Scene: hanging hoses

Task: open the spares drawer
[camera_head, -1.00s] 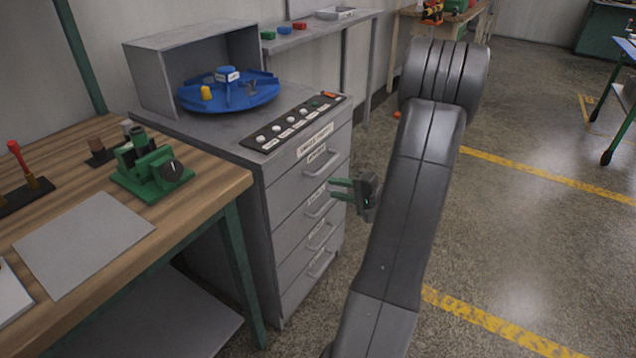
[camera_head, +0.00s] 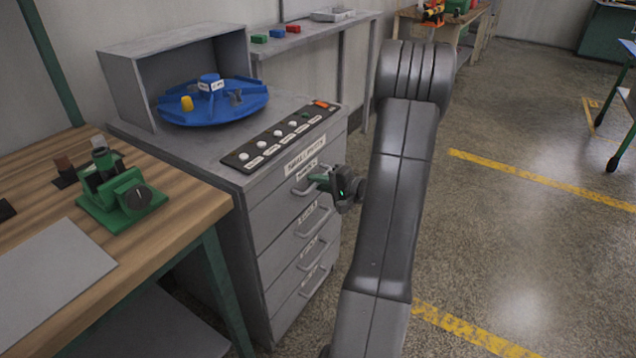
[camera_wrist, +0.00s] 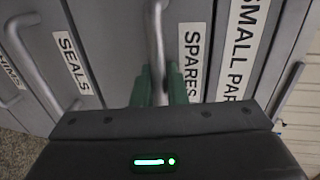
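The spares drawer (camera_head: 283,197) is the top drawer of a grey cabinet and looks closed. Its SPARES label shows in the wrist view (camera_wrist: 193,62). Its metal handle (camera_head: 303,190) runs up the middle of the wrist view (camera_wrist: 154,30). My gripper (camera_head: 318,181) is at this handle, with one green finger on each side of it in the wrist view (camera_wrist: 159,82). Little or no gap shows between fingers and handle, and I cannot tell whether they press on it. The part of the handle nearest the gripper is partly hidden.
More drawers with handles lie below, including SEALS (camera_wrist: 69,62). A blue turntable (camera_head: 215,105) and a black button panel (camera_head: 280,137) are on the cabinet top. A wooden bench (camera_head: 180,195) stands close at the left.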

